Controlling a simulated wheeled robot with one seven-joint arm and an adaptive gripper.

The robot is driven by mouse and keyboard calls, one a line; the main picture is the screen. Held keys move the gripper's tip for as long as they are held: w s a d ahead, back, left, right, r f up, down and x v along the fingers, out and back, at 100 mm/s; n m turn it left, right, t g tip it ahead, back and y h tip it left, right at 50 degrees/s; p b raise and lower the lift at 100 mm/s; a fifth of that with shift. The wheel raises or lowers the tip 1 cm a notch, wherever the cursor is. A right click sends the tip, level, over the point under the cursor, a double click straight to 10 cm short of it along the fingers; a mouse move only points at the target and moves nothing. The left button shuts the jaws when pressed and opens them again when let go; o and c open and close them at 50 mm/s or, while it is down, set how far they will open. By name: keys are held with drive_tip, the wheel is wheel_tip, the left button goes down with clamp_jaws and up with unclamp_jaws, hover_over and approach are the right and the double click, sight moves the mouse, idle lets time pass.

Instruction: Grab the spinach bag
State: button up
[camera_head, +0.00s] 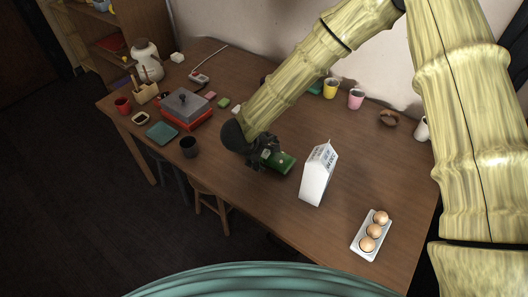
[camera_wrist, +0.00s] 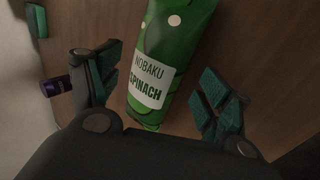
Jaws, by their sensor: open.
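The spinach bag (camera_wrist: 168,50) is green with a white label reading "NOBAKU SPINACH". It lies on the wooden table, and in the head view it shows as a green shape (camera_head: 284,164) partly hidden by my gripper. My gripper (camera_wrist: 156,105) is open over the near end of the bag, with one finger on each side of it. Gaps show between the bag and both fingers in the wrist view. In the head view my gripper (camera_head: 262,157) is low over the table beside the bag's left end.
A white milk carton (camera_head: 319,176) stands close to the right of the bag. A tray of eggs (camera_head: 359,246) is at the lower right. The table's front middle (camera_head: 262,205) is clear.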

sight(267, 154)
drive_tip(key=shift+d+f, duration=0.25)
drive_tip(key=shift+f, duration=0.05)
drive_tip(key=shift+x, duration=1.45)
drive_tip(key=shift+w, duration=0.1)
drive_tip(key=c, duration=1.2)
